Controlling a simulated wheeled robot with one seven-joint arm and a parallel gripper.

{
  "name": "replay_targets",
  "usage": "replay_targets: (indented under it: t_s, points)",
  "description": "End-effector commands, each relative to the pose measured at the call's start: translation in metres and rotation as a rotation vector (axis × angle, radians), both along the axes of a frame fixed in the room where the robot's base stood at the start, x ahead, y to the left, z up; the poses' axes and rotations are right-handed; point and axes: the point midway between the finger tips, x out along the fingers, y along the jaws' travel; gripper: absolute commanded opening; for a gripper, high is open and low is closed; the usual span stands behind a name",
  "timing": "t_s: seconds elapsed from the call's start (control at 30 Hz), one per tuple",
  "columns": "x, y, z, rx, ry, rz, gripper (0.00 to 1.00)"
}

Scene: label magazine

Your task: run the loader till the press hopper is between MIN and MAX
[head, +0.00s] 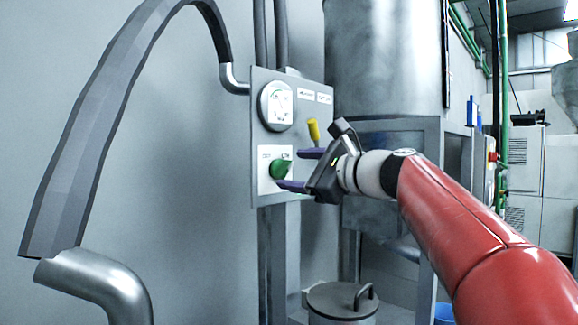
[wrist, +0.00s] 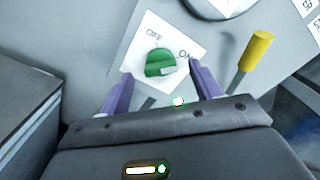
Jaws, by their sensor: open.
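A green rotary knob (head: 281,169) sits on a white OFF/ON plate on the grey control panel (head: 262,187). In the wrist view the knob (wrist: 157,62) lies between OFF and ON; I cannot tell its exact setting. My gripper (head: 298,170) is open in front of the panel, its purple fingers either side of the knob in the picture. In the wrist view my gripper (wrist: 160,80) shows no clear contact with it. A large metal vessel (head: 385,60) stands behind the panel, possibly the hopper. No MIN or MAX marks or fill level are readable.
A round white gauge (head: 277,106) sits above the knob, its reading too small to tell. A yellow-handled lever (head: 313,131) is close beside my upper finger. A grey hose (head: 95,125) arches at left. A lidded metal bin (head: 335,303) stands below.

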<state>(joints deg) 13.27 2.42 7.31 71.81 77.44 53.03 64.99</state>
Motion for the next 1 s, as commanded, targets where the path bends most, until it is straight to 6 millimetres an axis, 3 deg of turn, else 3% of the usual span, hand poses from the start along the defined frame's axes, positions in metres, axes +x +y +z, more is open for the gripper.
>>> replay_targets:
  t_s: [0.2, 0.47, 0.8, 1.0]
  points:
    - [0.0121, 0.0128, 0.0005, 0.000, 0.000, 0.001, 0.64]
    - [0.0129, 0.0133, -0.0001, -0.001, 0.000, -0.001, 0.64]
    - [0.0128, 0.0130, -0.0002, -0.002, -0.001, -0.001, 0.19]
    - [0.0128, 0.0130, -0.0008, -0.010, -0.009, -0.001, 0.19]
